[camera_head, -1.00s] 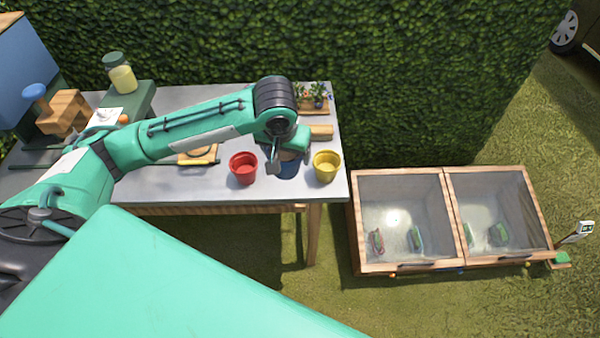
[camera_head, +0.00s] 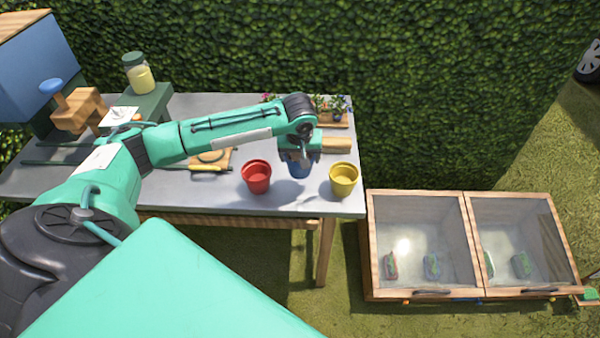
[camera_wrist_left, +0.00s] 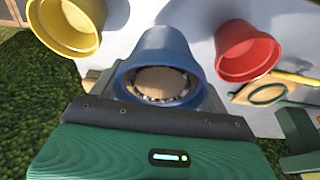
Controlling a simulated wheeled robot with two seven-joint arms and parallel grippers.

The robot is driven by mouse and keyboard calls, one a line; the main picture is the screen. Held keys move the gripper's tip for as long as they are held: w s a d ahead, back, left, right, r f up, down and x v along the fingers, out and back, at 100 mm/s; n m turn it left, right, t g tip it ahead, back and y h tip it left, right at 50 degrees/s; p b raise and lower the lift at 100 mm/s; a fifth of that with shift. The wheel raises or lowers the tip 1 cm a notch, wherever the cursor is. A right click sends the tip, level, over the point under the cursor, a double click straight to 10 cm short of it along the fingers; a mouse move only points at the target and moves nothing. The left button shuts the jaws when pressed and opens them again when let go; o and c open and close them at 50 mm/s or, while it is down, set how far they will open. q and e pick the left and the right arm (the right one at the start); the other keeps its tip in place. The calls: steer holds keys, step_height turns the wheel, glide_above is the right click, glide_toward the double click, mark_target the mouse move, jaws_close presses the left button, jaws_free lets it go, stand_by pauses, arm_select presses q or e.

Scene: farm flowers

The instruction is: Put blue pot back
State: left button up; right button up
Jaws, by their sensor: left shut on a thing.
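The blue pot (camera_head: 299,168) is between the red pot (camera_head: 256,178) and the yellow pot (camera_head: 343,181), near the front right of the grey table. My left gripper (camera_head: 297,156) is shut on the blue pot from above and behind, partly hiding it. In the left wrist view the blue pot (camera_wrist_left: 163,43) is between the fingers, with brown soil inside its rim. The yellow pot (camera_wrist_left: 66,27) and red pot (camera_wrist_left: 246,52) flank it there. I cannot tell whether the blue pot touches the table. My right gripper is not in view.
A wooden tray of small flowers (camera_head: 330,119) stands behind the arm. A round item on a wooden board (camera_head: 212,157) lies left of the red pot. A jar (camera_head: 138,74) stands far left. Glass-lidded frames (camera_head: 420,230) are right of the table; a hedge is behind.

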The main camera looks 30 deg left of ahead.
arm_select(q)
steer(key=shift+f+p, duration=0.35)
steer(key=shift+f, duration=3.45)
steer(key=o, duration=1.2)
steer(key=shift+f, duration=0.15)
steer(key=shift+o, duration=0.2)
steer(key=b+v, duration=0.1)
steer(key=v, duration=1.1)
